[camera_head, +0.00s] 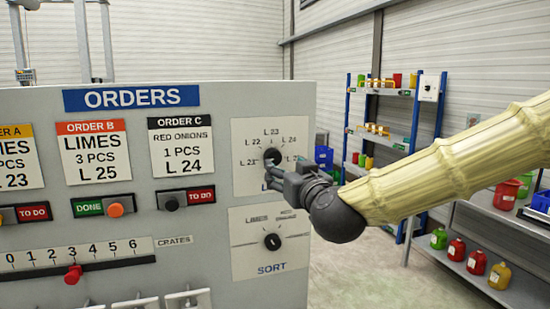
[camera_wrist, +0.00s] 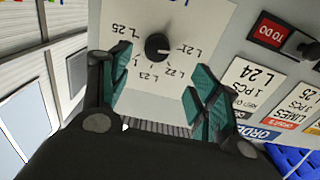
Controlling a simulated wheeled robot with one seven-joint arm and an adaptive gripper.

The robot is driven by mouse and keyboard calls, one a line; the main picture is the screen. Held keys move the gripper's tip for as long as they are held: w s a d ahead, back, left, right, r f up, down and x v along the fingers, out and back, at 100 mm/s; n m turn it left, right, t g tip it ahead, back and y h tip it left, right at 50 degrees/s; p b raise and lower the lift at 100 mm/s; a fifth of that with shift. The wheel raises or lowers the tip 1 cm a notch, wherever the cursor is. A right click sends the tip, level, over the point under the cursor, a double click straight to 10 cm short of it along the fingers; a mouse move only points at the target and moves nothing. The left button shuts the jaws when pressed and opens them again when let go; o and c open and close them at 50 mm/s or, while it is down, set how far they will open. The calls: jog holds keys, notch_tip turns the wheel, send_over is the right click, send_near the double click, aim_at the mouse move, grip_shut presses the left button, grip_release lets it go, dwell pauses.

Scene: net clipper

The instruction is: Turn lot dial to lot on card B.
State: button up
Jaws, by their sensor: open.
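The lot dial (camera_head: 272,156) is a round black knob on a white plate with marks L 21 to L 25. In the wrist view the knob (camera_wrist: 157,47) appears upside down, and its pointer seems to face L 21, though it is small. Card B (camera_head: 93,155) has an orange-red header and reads LIMES, 3 PCS, L 25. My gripper (camera_head: 283,184) is at the plate's lower part, just below the knob, and partly hides the plate. In the wrist view my gripper (camera_wrist: 158,82) is open and empty, and the knob shows beyond the fingertips, not clearly between them.
The sort dial (camera_head: 272,241) is below the lot dial. Card C (camera_head: 181,147) and its switch (camera_head: 172,203) are to the left, with card B's DONE switch (camera_head: 115,210) further left. A crates slider (camera_head: 73,274) is lower left. Shelves (camera_head: 385,128) stand behind at right.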

aim_at(275, 159)
jog(key=shift+d+p+x, duration=0.1)
jog(key=shift+p+x, duration=0.95)
jog(key=shift+x, duration=1.35)
jog(key=shift+d+p+x, duration=0.15)
jog(key=shift+p+x, duration=0.9)
jog(key=shift+x, duration=1.35)
jog(key=shift+w+f, duration=0.1)
jog(key=shift+w, duration=0.05)
jog(key=c, duration=1)
